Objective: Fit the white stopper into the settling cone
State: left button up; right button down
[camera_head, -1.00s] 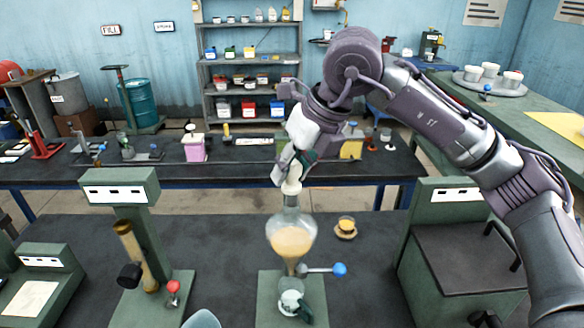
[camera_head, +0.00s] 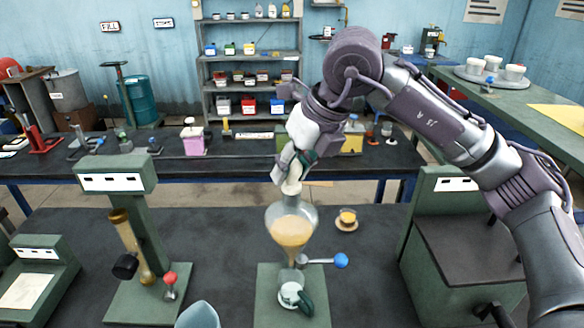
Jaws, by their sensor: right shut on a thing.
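The settling cone (camera_head: 291,230) is a clear glass vessel holding yellowish liquid, mounted upright on a green stand (camera_head: 264,300) in the lower middle. The white stopper (camera_head: 292,187) is at the top of the cone's neck. My right gripper (camera_head: 292,176) is shut on the stopper from above. The stopper's lower end meets the neck opening; I cannot tell how deep it sits. A blue-knobbed tap (camera_head: 340,261) sticks out to the right below the cone.
A small cup of yellow liquid on a saucer (camera_head: 347,225) stands right of the cone. A green press-like stand (camera_head: 118,180) is on the left, and a green box unit (camera_head: 455,250) on the right.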

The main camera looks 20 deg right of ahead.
jog(key=c, duration=0.7)
grip_release()
jog(key=v, duration=1.2)
